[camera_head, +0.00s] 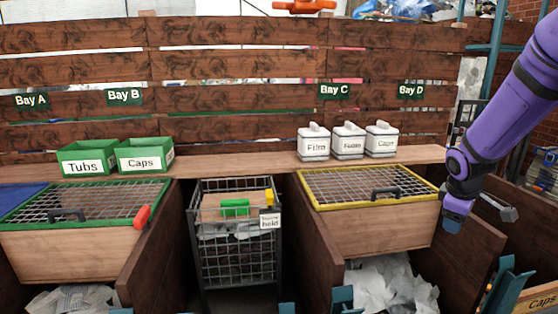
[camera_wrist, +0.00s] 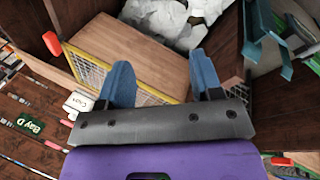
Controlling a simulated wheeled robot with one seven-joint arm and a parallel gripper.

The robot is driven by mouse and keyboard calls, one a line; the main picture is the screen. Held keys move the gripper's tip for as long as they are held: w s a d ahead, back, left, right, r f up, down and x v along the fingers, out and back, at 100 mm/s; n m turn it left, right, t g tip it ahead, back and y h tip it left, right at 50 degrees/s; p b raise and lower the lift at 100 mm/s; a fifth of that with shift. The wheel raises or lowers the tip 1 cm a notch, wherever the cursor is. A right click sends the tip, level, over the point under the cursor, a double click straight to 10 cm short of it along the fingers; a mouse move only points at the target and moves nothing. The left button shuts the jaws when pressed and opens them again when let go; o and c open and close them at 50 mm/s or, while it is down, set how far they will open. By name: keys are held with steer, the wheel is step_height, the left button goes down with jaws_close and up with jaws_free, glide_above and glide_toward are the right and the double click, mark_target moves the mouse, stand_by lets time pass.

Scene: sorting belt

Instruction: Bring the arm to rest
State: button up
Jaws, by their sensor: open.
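My purple arm reaches down from the upper right in the head view. My gripper (camera_head: 455,220) hangs at its end, pointing down, to the right of the yellow-rimmed mesh-topped box (camera_head: 375,228). In the wrist view my gripper (camera_wrist: 162,68) shows two blue fingers spread apart with nothing held between them. Beyond the fingers lie the wooden side of that box (camera_wrist: 135,60) and crumpled whitish sheets (camera_wrist: 175,20).
The green-rimmed mesh box (camera_head: 70,250) stands left and a wire cart (camera_head: 238,240) in the middle. Green bins (camera_head: 85,160) and white lidded canisters (camera_head: 348,141) line the shelf (camera_head: 240,164). Dark wooden partitions (camera_head: 465,250) stand below my gripper.

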steer(key=s+a+r+m+t+y, duration=0.1)
steer(key=s+a+r+m, duration=0.3)
steer(key=s+a+r, duration=0.7)
steer(key=s+a+r+m, duration=0.1)
steer(key=s+a+r, duration=0.1)
steer(key=s, duration=0.2)
steer(key=s+a+r+m+t+y, duration=0.1)
steer(key=s+a+r, duration=0.1)
steer(key=s, duration=0.3)
steer(key=s+a+r+m+y, duration=0.1)
steer(key=s+a, duration=0.2)
steer(key=s, duration=0.1)
steer(key=shift+s+r, duration=0.25)
steer(key=shift+r, duration=0.15)
